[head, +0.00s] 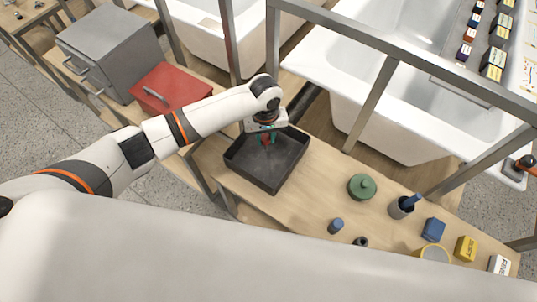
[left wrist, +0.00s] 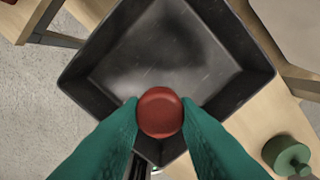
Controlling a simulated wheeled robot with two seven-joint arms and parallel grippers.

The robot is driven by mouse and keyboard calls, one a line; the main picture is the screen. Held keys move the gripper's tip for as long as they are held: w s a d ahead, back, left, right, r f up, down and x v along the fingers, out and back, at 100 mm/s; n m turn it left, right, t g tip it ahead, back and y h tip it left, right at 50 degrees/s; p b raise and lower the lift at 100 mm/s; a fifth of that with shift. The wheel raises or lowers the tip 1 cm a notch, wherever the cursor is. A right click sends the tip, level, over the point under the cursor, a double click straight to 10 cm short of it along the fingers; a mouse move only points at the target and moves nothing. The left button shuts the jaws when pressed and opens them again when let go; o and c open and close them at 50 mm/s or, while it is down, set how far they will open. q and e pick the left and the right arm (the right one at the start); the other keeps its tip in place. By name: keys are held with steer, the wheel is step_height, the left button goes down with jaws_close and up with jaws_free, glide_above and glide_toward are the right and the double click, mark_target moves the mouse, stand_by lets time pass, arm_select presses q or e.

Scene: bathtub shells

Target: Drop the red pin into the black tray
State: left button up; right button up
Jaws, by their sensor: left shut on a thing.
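The black tray (head: 240,158) lies on the wooden bench near the middle of the head view. My left gripper (head: 268,139) points down over the tray. In the left wrist view, its green fingers (left wrist: 160,115) are shut on the red pin (left wrist: 160,112), seen end-on as a round red top. The pin is over the near part of the tray, whose floor (left wrist: 165,60) looks empty apart from a dark shadow. In the head view the pin is mostly hidden by the fingers. My right gripper is not seen.
A red toolbox (head: 172,88) and a grey drawer cabinet (head: 115,50) stand left of the tray. A green round object (head: 362,187), a blue cylinder (head: 335,226) and a dark cup (head: 400,208) stand to its right. Metal frame rails and white bathtub shells are behind.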

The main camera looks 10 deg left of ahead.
arm_select(q)
steer(key=o, duration=1)
steer(key=shift+o, duration=0.2)
step_height(320, 180, up, 12)
